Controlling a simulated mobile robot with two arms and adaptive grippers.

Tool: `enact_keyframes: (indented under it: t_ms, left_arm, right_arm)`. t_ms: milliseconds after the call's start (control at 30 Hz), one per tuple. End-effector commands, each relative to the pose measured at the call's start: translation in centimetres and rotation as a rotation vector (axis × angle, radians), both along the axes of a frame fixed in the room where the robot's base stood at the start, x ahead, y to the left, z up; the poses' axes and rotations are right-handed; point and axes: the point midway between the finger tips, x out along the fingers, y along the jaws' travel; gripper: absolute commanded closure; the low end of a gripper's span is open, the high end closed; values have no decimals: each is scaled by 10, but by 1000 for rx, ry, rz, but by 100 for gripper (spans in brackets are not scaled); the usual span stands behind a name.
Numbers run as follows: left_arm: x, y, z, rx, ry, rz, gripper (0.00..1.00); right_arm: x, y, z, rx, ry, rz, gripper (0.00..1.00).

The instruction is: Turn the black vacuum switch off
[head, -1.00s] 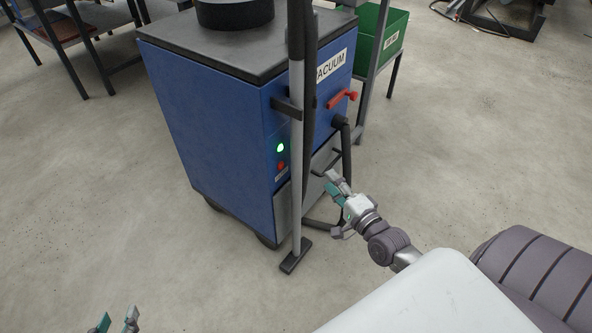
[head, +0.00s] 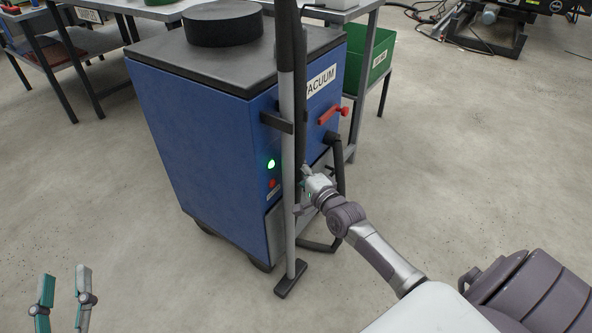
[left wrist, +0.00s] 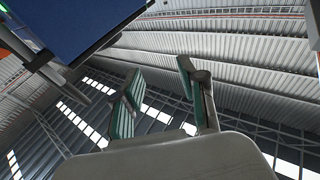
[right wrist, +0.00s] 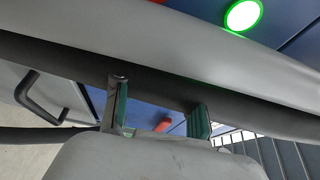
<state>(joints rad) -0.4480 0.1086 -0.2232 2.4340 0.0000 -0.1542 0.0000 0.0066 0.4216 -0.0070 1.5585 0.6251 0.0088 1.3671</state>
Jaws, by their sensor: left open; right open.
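The blue vacuum (head: 185,130) stands in the middle of the head view, with a glowing green light (head: 271,163) and a red button (head: 271,184) on its front. I cannot make out a separate black switch. My right gripper (head: 304,172) is open beside the upright grey wand (head: 287,130), its tips partly hidden there. In the right wrist view, the grey wand (right wrist: 180,45) and a dark hose cross close in front of the fingers, and the green light (right wrist: 243,15) shows beyond. My left gripper (head: 64,282) is open and empty above the floor, away from the vacuum.
A red lever (head: 331,114) and a black hose (head: 338,190) are on the vacuum's right face. A green bin (head: 367,52) and tables (head: 75,62) stand behind. The floor (head: 130,245) in front is clear.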

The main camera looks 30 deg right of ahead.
Motion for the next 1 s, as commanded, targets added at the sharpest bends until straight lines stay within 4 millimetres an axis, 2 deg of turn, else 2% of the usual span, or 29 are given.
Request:
enact_keyframes:
  t_ms: [333,600,900,1000]
  left_arm:
    - [-1,0,5,-8,-27,-1,58]
    - [-1,0,4,-7,-25,-1,58]
    - [-1,0,4,-9,-32,-1,58]
    - [-3,-1,10,-19,-69,-3,58]
  right_arm:
    - [3,0,0,0,2,0,58]
    - [3,0,0,0,1,0,100]
    - [3,0,-1,-12,-3,0,100]
    - [3,0,-2,-36,-12,1,100]
